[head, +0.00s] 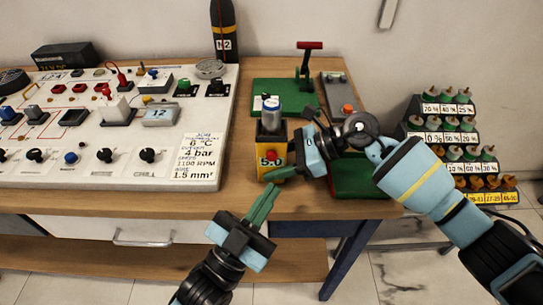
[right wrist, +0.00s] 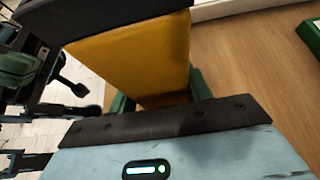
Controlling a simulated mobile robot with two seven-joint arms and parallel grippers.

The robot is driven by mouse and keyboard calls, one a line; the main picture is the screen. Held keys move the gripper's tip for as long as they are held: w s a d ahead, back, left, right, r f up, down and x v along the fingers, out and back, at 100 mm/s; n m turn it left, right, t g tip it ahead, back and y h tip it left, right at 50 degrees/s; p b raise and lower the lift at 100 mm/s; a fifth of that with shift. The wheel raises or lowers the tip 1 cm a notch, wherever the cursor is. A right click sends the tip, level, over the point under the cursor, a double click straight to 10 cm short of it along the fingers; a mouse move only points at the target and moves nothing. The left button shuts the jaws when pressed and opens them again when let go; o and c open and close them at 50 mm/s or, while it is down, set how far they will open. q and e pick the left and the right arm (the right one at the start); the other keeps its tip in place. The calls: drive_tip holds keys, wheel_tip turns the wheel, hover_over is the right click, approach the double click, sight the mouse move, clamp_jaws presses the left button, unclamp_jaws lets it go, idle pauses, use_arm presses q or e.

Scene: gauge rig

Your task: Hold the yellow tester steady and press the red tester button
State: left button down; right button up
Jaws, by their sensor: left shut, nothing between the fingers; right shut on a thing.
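The yellow tester (head: 264,172) stands upright near the table's front edge, with a black top and a silver cylinder (head: 271,112) above it. The small red tester button (head: 271,155) shows on its front, by the 5.0 marking. My right gripper (head: 284,170) comes in from the right and is shut on the tester. In the right wrist view the yellow body (right wrist: 135,60) sits between my green fingers (right wrist: 160,103). My left gripper (head: 268,191) is shut and empty, its green fingertips just below and in front of the tester, apparently apart from the button.
A white instrument panel (head: 205,150) with knobs and plugs fills the table's left. Behind the tester are a green base with a red-handled lever (head: 309,46) and a grey box with an orange button (head: 348,108). A stepped bottle rack (head: 412,110) stands at right.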

idle(0.4)
drive_tip(key=o, duration=0.8)
drive_tip(key=shift+d, duration=0.15)
drive_tip(key=v, duration=1.1)
drive_tip(key=shift+d+r, duration=0.25)
drive_tip(key=shift+d, duration=0.1)
drive_tip(key=shift+d, duration=0.1)
